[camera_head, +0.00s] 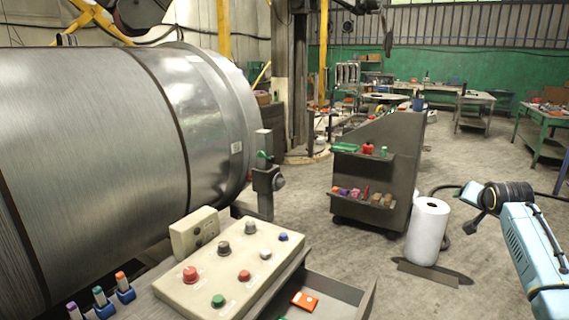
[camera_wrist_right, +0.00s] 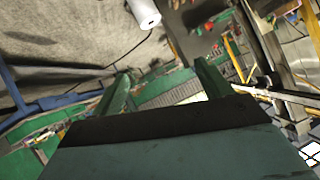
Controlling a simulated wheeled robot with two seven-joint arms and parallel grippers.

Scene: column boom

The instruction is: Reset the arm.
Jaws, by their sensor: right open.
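My right arm (camera_head: 530,245), light blue with a dark joint, comes in at the right edge of the head view, raised over the floor. My right gripper (camera_wrist_right: 165,85) is open in the right wrist view, with two green fingers apart and nothing seen between them. In the head view its fingertips cannot be made out clearly. My left gripper is not in view. A beige control panel (camera_head: 222,292) with red, green, blue, white and dark knobs and buttons is at the bottom centre, well apart from my right arm.
A large metal cylinder (camera_head: 90,150) fills the left. A dark cart (camera_head: 385,160) with small coloured items on its shelves stands mid-room. A white roll (camera_head: 427,232) stands on the floor between cart and right arm. Green workbenches (camera_head: 545,130) are at the back right.

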